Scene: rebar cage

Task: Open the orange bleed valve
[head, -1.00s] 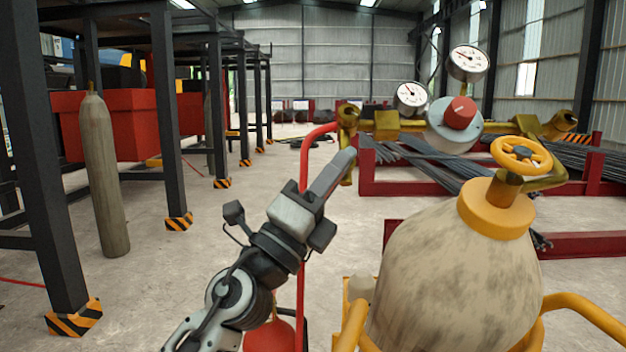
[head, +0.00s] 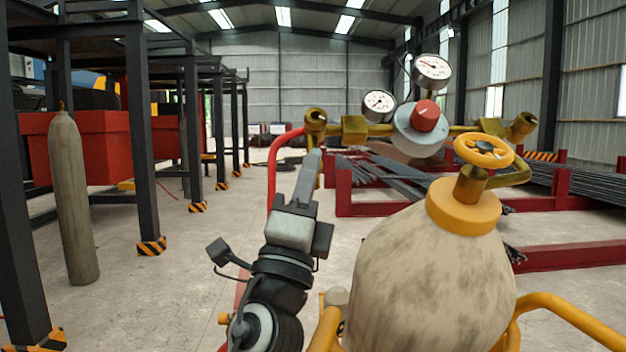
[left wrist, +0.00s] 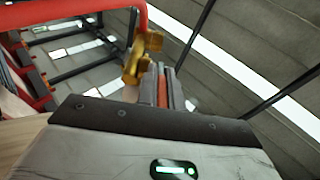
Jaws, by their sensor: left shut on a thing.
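My left gripper (head: 312,160) reaches up from below to the left end of the brass manifold (head: 355,130), just under its left brass fitting (head: 316,121). In the left wrist view its fingers (left wrist: 163,85) are shut on a narrow orange piece (left wrist: 163,92), which looks like the orange bleed valve's handle. In the head view the fingers hide this piece. The brass fitting also shows in the left wrist view (left wrist: 140,58), close beside the fingertips. My right gripper is in neither view.
A mottled gas cylinder (head: 430,285) with a yellow handwheel (head: 483,151) stands at right. The manifold carries a red knob (head: 425,115) and two gauges (head: 432,72). A red hose or pipe (head: 273,165) runs left of the gripper.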

